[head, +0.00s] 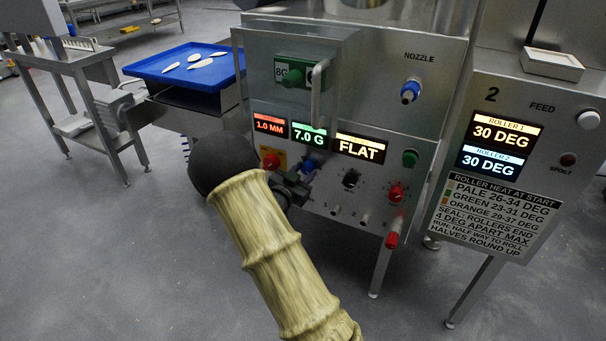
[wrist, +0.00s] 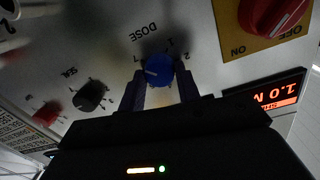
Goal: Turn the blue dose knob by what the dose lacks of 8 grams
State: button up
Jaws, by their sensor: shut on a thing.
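The blue dose knob (wrist: 158,70) is on the steel front panel, by the DOSE label, in the wrist view. A pale mark shows on its face. My gripper (wrist: 160,87) has one dark finger on each side of the knob and is shut on it. In the head view the knob (head: 309,167) is partly hidden behind my gripper (head: 298,184). The green-headed dose display (head: 310,136) above it reads 7.0 G. A green plate marked 8G (head: 290,74) sits higher on the machine.
Displays beside it read 1.0 MM (head: 269,126) and FLAT (head: 360,147). A red switch (wrist: 272,14) and a black SEAL knob (wrist: 91,96) flank the dose knob. Roller displays (head: 492,146) both read 30 DEG. A blue tray (head: 160,69) holds several pale pieces.

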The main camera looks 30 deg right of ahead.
jog(key=o, duration=1)
jog(key=shift+a, duration=0.1)
jog(key=p+v, duration=0.4)
jog(key=v, duration=1.3)
jog(key=shift+a+p, duration=0.1)
jog(key=shift+p, duration=0.2)
